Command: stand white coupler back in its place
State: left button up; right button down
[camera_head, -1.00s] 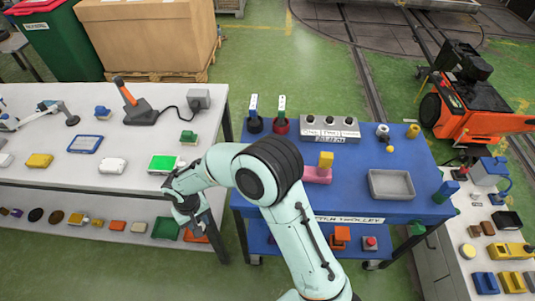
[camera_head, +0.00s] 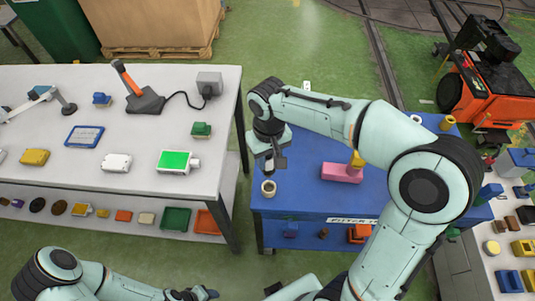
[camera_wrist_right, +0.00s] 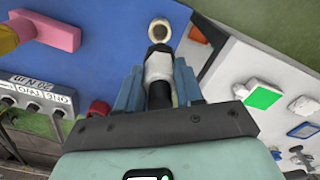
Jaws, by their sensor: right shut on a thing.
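My right gripper (camera_head: 268,152) is over the left part of the blue trolley top (camera_head: 308,200). In the wrist view its blue-grey fingers (camera_wrist_right: 158,78) are shut on the white coupler (camera_wrist_right: 158,66), which has a white body and a black tip. A white ring with a dark centre (camera_head: 268,188) is on the trolley just past that tip, and also shows in the wrist view (camera_wrist_right: 160,30). I cannot tell whether they touch. My left gripper (camera_head: 198,294) is at the bottom edge, partly cut off.
A pink block (camera_head: 342,173) with a yellow piece (camera_head: 357,160) lies to the right on the trolley. The white table (camera_head: 130,130) on the left holds a green-screened device (camera_head: 174,161) and several small items. My right arm hides much of the trolley.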

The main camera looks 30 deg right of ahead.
aim_at(269, 176)
pick_arm(q)
jog(key=shift+f, duration=0.1)
pick_arm(e)
jog(key=shift+s+f+m+b, duration=0.25)
jog(key=shift+m+b, duration=0.15)
jog(key=shift+m, duration=0.5)
notch_tip(269, 176, down, 3)
jog(key=shift+r+b, duration=0.2)
jog(key=shift+b, duration=0.55)
pick_arm(q)
jog(key=shift+s+f+b, duration=0.25)
jog(key=shift+s+f, duration=0.25)
jog(key=shift+f, duration=0.3)
jog(key=shift+s+f+b, duration=0.3)
jog(key=shift+s+f, duration=0.25)
jog(key=shift+f, duration=0.25)
jog(key=shift+s+f+b, duration=0.25)
jog(key=shift+s+f, duration=0.25)
jog(key=shift+f, duration=0.3)
pick_arm(e)
jog(key=shift+f, duration=1.35)
pick_arm(q)
jog(key=shift+r, duration=0.15)
pick_arm(e)
jog(key=shift+w, duration=0.1)
